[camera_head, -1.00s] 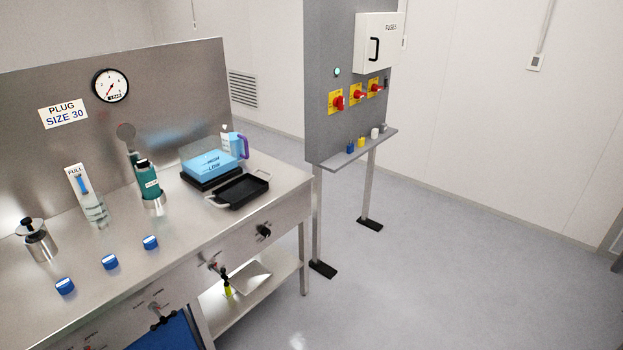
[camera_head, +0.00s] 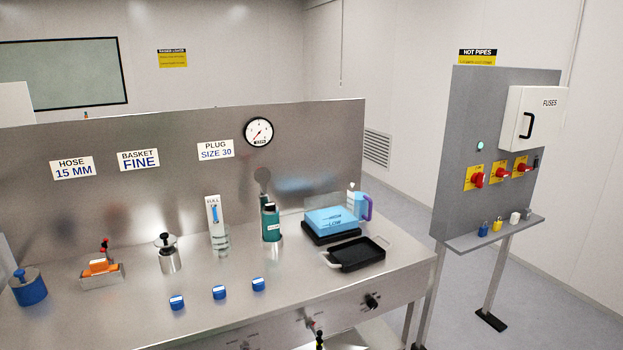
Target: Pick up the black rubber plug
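I cannot pick out a black rubber plug for certain. A dark knob-topped piece (camera_head: 165,239) sits on a small steel cylinder (camera_head: 170,261) on the steel bench (camera_head: 120,320); I cannot tell whether it is a plug. Several blue caps, among them one blue cap (camera_head: 177,302), lie along the bench front. A sign (camera_head: 216,149) reading "PLUG SIZE 30" is on the steel back panel. Neither of my grippers shows in the head view.
A teal bottle (camera_head: 271,222), a clear gauge holder (camera_head: 216,225), a blue block (camera_head: 331,220) and a black tray (camera_head: 357,254) stand on the bench. A blue pot (camera_head: 29,289) and an orange piece (camera_head: 100,266) are at left. A fuse panel (camera_head: 455,150) stands at right.

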